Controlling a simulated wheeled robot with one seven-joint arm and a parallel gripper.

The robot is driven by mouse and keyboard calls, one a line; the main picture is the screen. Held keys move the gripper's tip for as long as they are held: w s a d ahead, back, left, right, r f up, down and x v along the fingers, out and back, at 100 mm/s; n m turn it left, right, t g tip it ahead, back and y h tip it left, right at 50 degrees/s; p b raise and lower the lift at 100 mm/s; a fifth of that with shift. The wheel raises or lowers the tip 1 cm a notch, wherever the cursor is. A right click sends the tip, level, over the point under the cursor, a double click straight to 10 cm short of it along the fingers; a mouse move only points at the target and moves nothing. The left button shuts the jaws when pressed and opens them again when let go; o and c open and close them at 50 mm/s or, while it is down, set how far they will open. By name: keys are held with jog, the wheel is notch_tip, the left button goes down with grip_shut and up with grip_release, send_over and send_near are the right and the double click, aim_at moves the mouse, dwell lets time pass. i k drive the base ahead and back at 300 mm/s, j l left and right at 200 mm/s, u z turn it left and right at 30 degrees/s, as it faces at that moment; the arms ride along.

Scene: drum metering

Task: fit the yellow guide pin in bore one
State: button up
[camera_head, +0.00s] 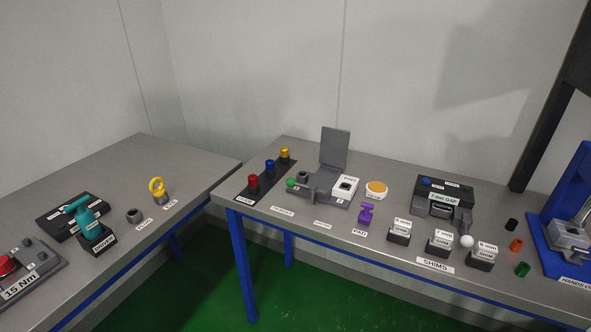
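A yellow guide pin (284,153) stands at the far end of a black strip (241,199) on the right bench, in line with a blue pin (270,165) and a red pin (253,181). A grey fixture (322,196) with an upright plate (335,148) stands just right of the strip. A green knob (291,182) and a grey cylinder (302,176) show at its left side. I cannot make out which hole is bore one; no bore marking is readable. My gripper is not in view.
A purple piece (366,212), an orange-topped disc (376,189), shim blocks (440,243) and a black gap unit (443,192) stand to the right. A blue device (570,229) is at the right edge. A gap parts the left bench (130,165), which holds a yellow ring (157,186).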

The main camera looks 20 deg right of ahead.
aim_at(284, 150)
jog(key=i+j+z, duration=0.15)
jog(key=i+j, duration=0.7)
jog(key=i, duration=0.3)
jog(key=i+j+z, duration=0.1)
jog(key=i+j, duration=0.9)
jog(key=i, duration=0.1)
